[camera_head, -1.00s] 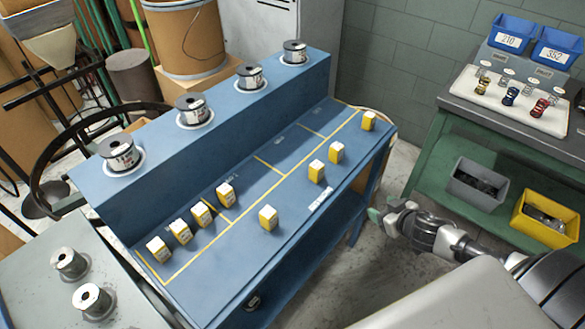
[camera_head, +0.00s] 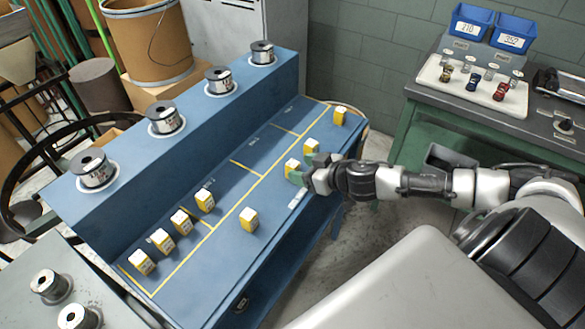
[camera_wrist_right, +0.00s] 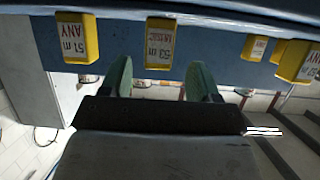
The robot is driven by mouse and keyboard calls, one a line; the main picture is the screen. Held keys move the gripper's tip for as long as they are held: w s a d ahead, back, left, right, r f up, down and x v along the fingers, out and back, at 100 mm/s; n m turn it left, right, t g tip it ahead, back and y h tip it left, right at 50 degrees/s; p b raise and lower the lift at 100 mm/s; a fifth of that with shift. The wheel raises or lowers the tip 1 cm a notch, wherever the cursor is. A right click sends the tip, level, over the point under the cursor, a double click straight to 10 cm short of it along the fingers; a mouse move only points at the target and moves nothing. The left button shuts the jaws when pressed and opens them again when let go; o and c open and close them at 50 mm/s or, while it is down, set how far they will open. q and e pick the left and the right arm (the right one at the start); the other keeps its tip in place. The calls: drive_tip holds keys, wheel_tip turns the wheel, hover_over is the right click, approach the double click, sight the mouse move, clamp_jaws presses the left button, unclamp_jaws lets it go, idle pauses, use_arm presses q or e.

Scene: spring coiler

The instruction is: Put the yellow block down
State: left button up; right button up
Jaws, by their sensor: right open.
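Several yellow blocks with white labels stand upright on the blue bench. My right gripper (camera_head: 303,174) is open and low over the bench, close to one yellow block (camera_head: 293,167). In the right wrist view, the green fingers of this gripper (camera_wrist_right: 160,80) are spread apart. A labelled yellow block (camera_wrist_right: 160,43) is ahead of the gap between them, and I see no grip on it. Another yellow block (camera_head: 311,146) stands just behind, and one (camera_head: 340,116) is at the far end. A lone block (camera_head: 249,219) stands nearer the front edge. My left gripper is out of view.
A row of yellow blocks (camera_head: 181,221) stands at the bench's left. Yellow lines divide the blue bench top (camera_head: 222,262). Wire spools (camera_head: 166,117) sit on the raised step behind. A green table (camera_head: 470,115) with springs and blue bins (camera_head: 514,32) is at right.

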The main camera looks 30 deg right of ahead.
sight(288, 165)
drive_tip(key=shift+x, duration=0.95)
drive_tip(key=p+x, duration=0.1)
drive_tip(key=x, duration=0.3)
drive_tip(key=shift+d+f, duration=0.15)
drive_tip(key=c, duration=1.1)
drive_tip(key=shift+o, duration=0.2)
